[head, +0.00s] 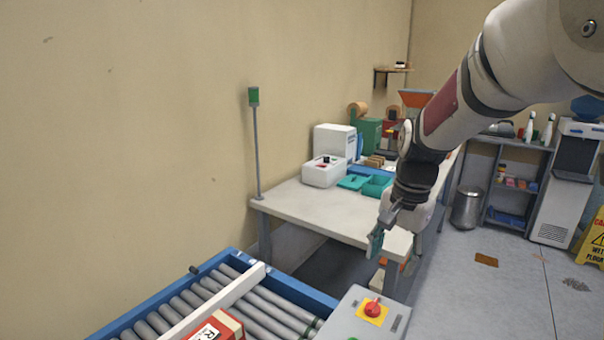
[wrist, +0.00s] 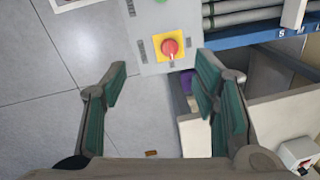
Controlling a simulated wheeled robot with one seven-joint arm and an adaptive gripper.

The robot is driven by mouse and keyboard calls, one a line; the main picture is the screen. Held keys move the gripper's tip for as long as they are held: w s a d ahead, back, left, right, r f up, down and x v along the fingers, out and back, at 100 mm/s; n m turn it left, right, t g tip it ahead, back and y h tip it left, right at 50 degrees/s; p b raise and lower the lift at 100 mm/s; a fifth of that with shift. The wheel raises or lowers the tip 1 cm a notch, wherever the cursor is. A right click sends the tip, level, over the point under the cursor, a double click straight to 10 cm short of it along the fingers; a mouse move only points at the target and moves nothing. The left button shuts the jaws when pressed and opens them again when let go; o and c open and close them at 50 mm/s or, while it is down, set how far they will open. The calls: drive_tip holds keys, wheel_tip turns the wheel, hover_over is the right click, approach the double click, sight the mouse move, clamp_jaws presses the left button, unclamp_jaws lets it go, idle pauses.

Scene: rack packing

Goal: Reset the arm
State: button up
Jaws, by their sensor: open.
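My gripper (head: 378,238) hangs from my arm in front of the white table's near right corner, above the floor. In the wrist view, my gripper (wrist: 158,95) has its two green-padded fingers spread wide apart. My gripper is empty and touches nothing that I can see.
A roller conveyor (head: 320,300) with blue rails holds a red box (head: 218,328) at the front. The control box (head: 345,318) stands beside it. The white table (head: 300,207) carries teal bins (head: 376,186) and a white machine (head: 323,172). Open floor (head: 460,300) lies to the right.

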drive_tip(key=s+r+n+t, duration=0.1)
drive_tip(key=s+r+n, duration=0.2)
drive_tip(key=s, duration=1)
drive_tip(key=s+r+n+t, duration=0.2)
drive_tip(key=s+r+n, duration=0.2)
drive_tip(key=s, duration=0.9)
drive_tip(key=shift+d+r+n+h, duration=0.2)
drive_tip(key=shift+n+h, duration=0.2)
drive_tip(key=shift+n, duration=0.8)
